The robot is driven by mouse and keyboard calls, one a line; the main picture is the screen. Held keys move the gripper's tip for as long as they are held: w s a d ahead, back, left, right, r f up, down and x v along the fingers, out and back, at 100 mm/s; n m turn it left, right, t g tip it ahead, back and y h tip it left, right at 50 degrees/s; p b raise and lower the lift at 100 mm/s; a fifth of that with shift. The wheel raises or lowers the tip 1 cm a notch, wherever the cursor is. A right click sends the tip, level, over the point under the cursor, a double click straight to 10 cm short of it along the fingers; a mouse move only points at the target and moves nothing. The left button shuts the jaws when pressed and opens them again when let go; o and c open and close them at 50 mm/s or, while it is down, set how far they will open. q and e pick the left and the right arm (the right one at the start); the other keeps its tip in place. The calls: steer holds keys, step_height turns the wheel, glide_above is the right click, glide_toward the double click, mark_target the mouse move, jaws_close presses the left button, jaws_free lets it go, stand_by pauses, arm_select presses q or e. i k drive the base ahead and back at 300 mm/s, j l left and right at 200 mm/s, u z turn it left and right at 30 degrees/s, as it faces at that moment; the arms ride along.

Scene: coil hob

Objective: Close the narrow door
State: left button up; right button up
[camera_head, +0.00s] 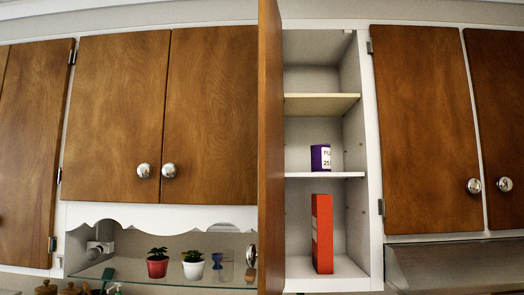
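The narrow door (270,150) is brown wood and stands open, swung out toward me at the left side of its tall white cabinet (374,200). I see it almost edge-on. A round metal knob (251,256) shows at the door's left side, low down. The open cabinet has shelves, with a purple and white box (321,158) on the middle one and a red-orange box (322,234) at the bottom. Neither of my grippers is in view.
Closed double doors (160,115) are at the left and another closed pair (425,130) at the right. Below the left pair, a glass shelf (130,268) holds a red pot (157,267) and a white pot (193,269) with plants. A range hood (450,266) is at lower right.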

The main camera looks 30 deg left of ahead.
mark_target(270, 255)
steer(key=k+j, duration=0.1)
steer(key=j, duration=1.25)
steer(key=k+j, duration=0.15)
steer(key=j, duration=0.55)
steer(key=z, duration=0.05)
